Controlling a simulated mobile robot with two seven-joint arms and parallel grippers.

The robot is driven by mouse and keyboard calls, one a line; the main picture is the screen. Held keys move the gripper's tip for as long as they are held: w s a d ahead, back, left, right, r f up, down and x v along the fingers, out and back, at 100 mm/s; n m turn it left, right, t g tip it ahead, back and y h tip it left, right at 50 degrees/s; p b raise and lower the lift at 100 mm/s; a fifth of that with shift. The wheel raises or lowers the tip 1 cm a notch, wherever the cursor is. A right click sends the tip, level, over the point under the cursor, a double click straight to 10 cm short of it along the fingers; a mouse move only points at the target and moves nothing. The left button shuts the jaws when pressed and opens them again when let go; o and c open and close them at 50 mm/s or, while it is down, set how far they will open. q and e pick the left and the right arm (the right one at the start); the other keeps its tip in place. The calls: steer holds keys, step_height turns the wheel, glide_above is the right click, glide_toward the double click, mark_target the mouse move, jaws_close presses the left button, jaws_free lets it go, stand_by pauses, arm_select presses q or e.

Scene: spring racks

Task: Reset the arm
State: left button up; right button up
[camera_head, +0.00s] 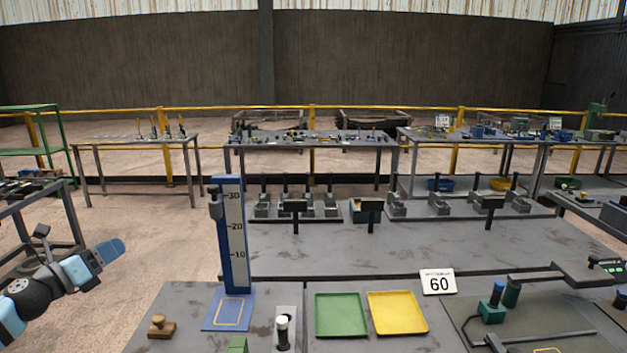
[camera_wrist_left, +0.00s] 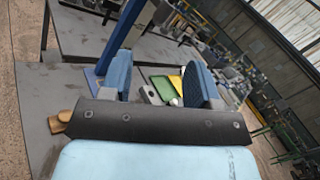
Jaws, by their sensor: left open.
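My left arm comes in from the left edge in the head view. Its left gripper (camera_head: 110,251), with blue fingers, is held out over the floor to the left of the workbench, clear of everything. In the left wrist view the two blue fingers (camera_wrist_left: 160,80) stand well apart with nothing held between them. The bench top with the green tray (camera_wrist_left: 172,88) shows beyond them. My right gripper is in neither view.
The workbench (camera_head: 340,250) carries a blue height gauge (camera_head: 233,235), a wooden stamp-like block (camera_head: 160,327), a green tray (camera_head: 341,314), a yellow tray (camera_head: 397,312) and a "60" sign (camera_head: 438,282). A dark table (camera_head: 30,205) stands at the left. Open floor lies between.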

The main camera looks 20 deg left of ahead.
arm_select(q)
steer(key=s+d+f+n+g+y, duration=0.3)
steer(key=s+d+f+n+y, duration=0.25)
steer(key=f+n, duration=0.5)
steer(key=s+d+f+n+g+y, duration=0.35)
steer(key=s+d+f+n, duration=0.2)
steer(key=f+n, duration=0.45)
steer(key=s+d+f+n+g+h, duration=0.2)
steer(key=s+d+n+g, duration=0.25)
steer(key=s+d, duration=0.5)
steer(key=s+d+f+n+g+h, duration=0.2)
steer(key=s+d+n+g, duration=0.3)
steer(key=d, duration=0.7)
steer(key=w+d+f+t+h+p, duration=0.3)
steer(key=w+d+f+t+p, duration=0.1)
steer(key=f+t, duration=0.4)
steer(key=d+p, duration=0.1)
steer(key=d, duration=0.1)
steer(key=shift+w+d+f+n, duration=0.25)
steer(key=shift+w+d+n, duration=0.05)
steer(key=shift+w+d, duration=0.1)
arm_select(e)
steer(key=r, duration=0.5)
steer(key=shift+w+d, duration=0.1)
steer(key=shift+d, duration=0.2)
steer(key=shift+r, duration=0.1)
